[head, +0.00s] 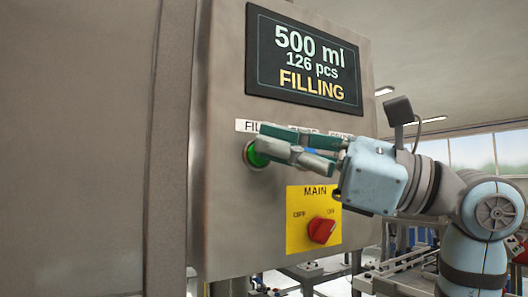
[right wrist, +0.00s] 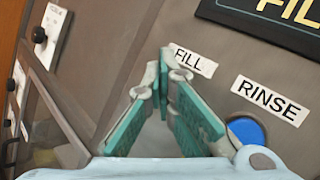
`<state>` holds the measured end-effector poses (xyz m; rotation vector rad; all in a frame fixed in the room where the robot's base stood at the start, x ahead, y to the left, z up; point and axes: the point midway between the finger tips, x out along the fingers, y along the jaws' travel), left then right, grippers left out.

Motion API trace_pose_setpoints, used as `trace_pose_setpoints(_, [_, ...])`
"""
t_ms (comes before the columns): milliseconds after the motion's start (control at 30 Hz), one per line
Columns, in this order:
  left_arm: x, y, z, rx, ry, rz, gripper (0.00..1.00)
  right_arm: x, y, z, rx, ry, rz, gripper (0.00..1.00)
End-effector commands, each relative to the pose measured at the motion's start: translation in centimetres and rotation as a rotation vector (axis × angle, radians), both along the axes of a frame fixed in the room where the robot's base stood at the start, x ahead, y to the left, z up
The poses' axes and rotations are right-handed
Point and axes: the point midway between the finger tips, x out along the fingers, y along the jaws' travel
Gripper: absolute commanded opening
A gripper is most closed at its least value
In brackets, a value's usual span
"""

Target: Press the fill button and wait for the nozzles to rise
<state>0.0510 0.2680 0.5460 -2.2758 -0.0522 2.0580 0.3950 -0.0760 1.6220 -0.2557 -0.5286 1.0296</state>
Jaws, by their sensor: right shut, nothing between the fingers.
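The green fill button (head: 255,157) is on the grey control panel under a label that starts "FI", partly covered by my right gripper (head: 266,145). The gripper's fingers are shut and empty, with their tips at the button; I cannot tell whether they touch it. In the right wrist view the shut fingertips (right wrist: 166,62) lie beside the FILL label (right wrist: 194,61), and the button is hidden. The display (head: 308,60) reads "500 ml, 126 pcs, FILLING". The nozzles and my left gripper are not in view.
A blue button (right wrist: 247,132) sits by the RINSE label (right wrist: 270,98); my fingers largely cover it in the head view. Below is a red MAIN switch (head: 322,230) on a yellow plate (head: 298,240). Benches and equipment (head: 400,268) stand behind at lower right.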

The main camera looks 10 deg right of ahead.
Motion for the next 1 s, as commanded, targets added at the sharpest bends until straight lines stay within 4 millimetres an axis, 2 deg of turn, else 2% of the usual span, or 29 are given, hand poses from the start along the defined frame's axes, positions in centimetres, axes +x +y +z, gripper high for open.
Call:
trace_pose_setpoints(233, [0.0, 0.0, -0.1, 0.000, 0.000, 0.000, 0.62, -0.2, -0.1, -0.1, -0.001, 0.000, -0.002, 0.00])
trace_pose_setpoints(533, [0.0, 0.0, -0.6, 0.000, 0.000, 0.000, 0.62, -1.6, -0.7, -0.1, 0.000, -0.001, -0.001, 0.00])
trace_pose_setpoints(833, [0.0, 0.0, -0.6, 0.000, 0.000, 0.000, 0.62, -1.7, -0.7, -0.1, 0.000, -0.001, -0.001, 0.00])
trace_pose_setpoints(1000, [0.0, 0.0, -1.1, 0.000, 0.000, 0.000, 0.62, -2.9, -1.2, -0.2, 0.000, -0.002, -0.002, 0.00])
